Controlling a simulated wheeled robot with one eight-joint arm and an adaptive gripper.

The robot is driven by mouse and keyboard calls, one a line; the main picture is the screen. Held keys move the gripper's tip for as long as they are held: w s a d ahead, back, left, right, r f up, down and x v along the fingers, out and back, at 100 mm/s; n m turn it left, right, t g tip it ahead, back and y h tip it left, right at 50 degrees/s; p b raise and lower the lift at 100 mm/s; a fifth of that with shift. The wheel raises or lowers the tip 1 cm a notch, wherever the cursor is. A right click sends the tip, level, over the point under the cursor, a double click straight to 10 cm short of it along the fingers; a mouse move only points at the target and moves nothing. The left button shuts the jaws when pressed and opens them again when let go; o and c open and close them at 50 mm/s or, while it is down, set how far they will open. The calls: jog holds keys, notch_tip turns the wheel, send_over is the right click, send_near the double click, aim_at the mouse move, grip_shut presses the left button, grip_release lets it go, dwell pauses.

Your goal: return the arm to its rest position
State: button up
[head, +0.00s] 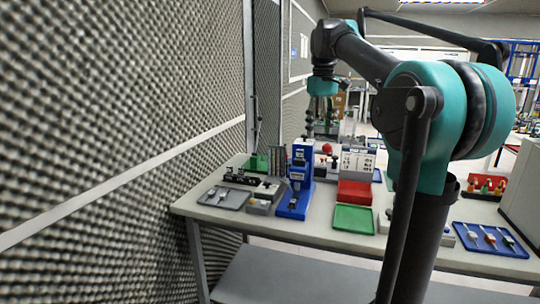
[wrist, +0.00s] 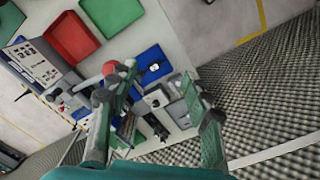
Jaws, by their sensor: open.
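My arm (head: 360,55) reaches from the right of the head view toward the back of the workbench (head: 285,226), bent over at its wrist. My gripper (head: 320,118) hangs above the bench's far side, pointing down, with nothing visible in it. In the wrist view my gripper (wrist: 160,95) has its two fingers spread wide apart, with bench items showing below between them. The fingers look clear of those items, though their exact height is hard to tell.
The bench holds a blue stand (head: 298,182), a red tray (head: 354,193), a green tray (head: 353,219), a grey tray (head: 224,198) and a blue tray with tools (head: 490,239). A foam wall (head: 110,120) fills the left. The bench's front strip is mostly bare.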

jog(key=s+d+f+m+t, duration=0.1)
jog(key=s+f+m, duration=0.15)
jog(key=f, duration=0.85)
jog(key=s+d+f+m+t, duration=0.1)
jog(key=s+f, duration=0.3)
jog(key=f, duration=0.8)
jog(key=s+d+f+m+t, duration=0.1)
jog(key=s+f+m+t, duration=0.1)
jog(key=s+f, duration=1.4)
notch_tip(320, 180, down, 2)
jog(key=shift+s+d+f, duration=0.2)
jog(key=shift+d+f, duration=0.05)
jog(key=shift+d, duration=0.05)
jog(key=shift+c, duration=0.4)
